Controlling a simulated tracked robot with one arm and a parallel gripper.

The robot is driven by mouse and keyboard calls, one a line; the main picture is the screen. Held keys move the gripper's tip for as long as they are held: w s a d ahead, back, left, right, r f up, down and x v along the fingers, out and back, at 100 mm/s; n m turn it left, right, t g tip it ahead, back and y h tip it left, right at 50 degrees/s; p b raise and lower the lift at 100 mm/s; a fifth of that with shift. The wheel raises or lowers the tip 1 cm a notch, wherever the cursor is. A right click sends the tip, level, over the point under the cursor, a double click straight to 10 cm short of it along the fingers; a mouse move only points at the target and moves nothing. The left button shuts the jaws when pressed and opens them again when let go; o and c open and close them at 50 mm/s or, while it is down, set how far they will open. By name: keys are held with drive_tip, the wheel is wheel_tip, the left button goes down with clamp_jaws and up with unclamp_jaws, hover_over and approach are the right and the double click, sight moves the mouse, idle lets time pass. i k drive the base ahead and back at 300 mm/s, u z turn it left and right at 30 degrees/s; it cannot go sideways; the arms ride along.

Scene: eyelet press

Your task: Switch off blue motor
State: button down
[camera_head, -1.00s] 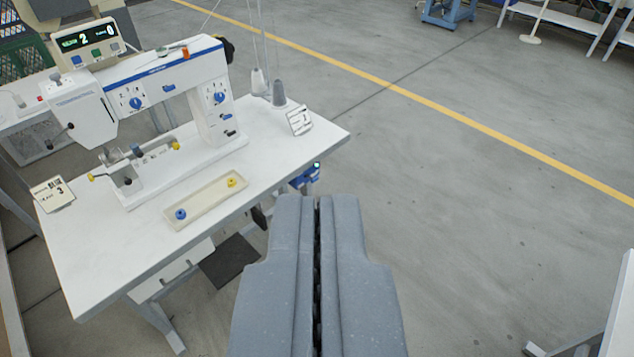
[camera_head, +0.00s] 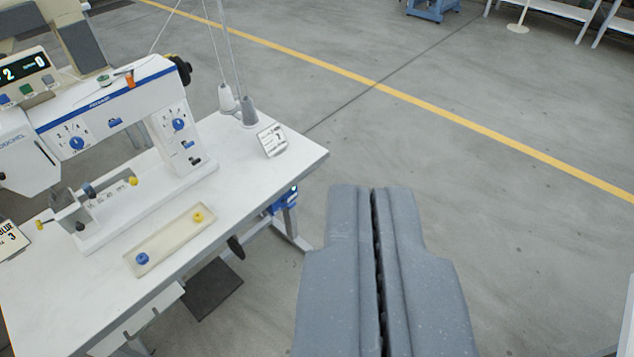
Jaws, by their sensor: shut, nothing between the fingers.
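A blue motor box (camera_head: 284,201) sits under the right edge of the white table, partly hidden by the tabletop. A small light patch shows on its upper end, too small to read as a switch. My gripper (camera_head: 372,190) is shut and empty. It is to the right of the motor and the table, over open floor, touching nothing that I can see.
A dark pedal (camera_head: 212,288) lies below. The floor (camera_head: 480,210) at right is clear.

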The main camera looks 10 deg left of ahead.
sight(291, 205)
drive_tip(key=i, duration=1.85)
drive_tip(key=u, duration=0.55)
